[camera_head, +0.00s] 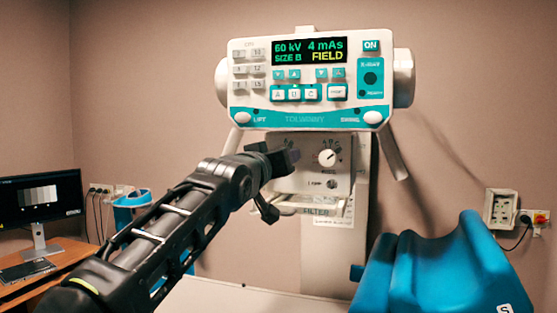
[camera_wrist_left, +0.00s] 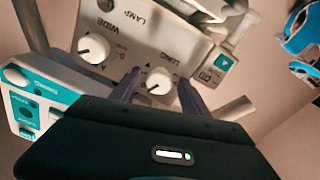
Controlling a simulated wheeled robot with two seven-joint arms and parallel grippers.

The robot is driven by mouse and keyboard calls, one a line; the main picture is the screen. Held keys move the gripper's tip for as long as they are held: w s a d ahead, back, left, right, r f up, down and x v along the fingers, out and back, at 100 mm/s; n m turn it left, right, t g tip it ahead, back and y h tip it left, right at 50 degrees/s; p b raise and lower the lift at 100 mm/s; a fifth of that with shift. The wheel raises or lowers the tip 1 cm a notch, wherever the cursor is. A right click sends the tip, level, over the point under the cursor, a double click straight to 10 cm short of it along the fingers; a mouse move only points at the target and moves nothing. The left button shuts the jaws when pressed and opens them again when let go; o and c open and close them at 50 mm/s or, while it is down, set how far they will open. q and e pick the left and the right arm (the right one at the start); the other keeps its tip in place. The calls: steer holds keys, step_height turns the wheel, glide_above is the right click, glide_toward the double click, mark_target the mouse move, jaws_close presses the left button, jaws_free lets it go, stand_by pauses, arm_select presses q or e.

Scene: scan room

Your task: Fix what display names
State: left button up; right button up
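The display (camera_head: 296,51) on the white and teal console (camera_head: 300,120) reads "60 kV 4 mAs", "SIZE B" and, in yellow, "FIELD". Below it, a panel (camera_head: 313,184) carries round knobs. The knob marked WIDE (camera_wrist_left: 93,48) is clear of my fingers; a white knob also shows in the head view (camera_head: 327,157). My left gripper (camera_head: 284,160) reaches the panel's left side and hides part of it. In the left wrist view, its two fingers (camera_wrist_left: 158,90) are apart, one each side of the knob marked LONG (camera_wrist_left: 159,80). Contact cannot be told. My right gripper is not in view.
A blue padded support (camera_head: 445,270) marked S stands at the lower right. A white tabletop (camera_head: 250,297) lies below the panel. A monitor (camera_head: 42,196) stands on a wooden desk at the left. A slanted handle bar (camera_head: 391,155) hangs right of the panel.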

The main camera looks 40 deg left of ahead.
arm_select(q)
steer(key=b+v, duration=0.3)
steer(key=v, duration=0.5)
stand_by(0.4)
stand_by(0.4)
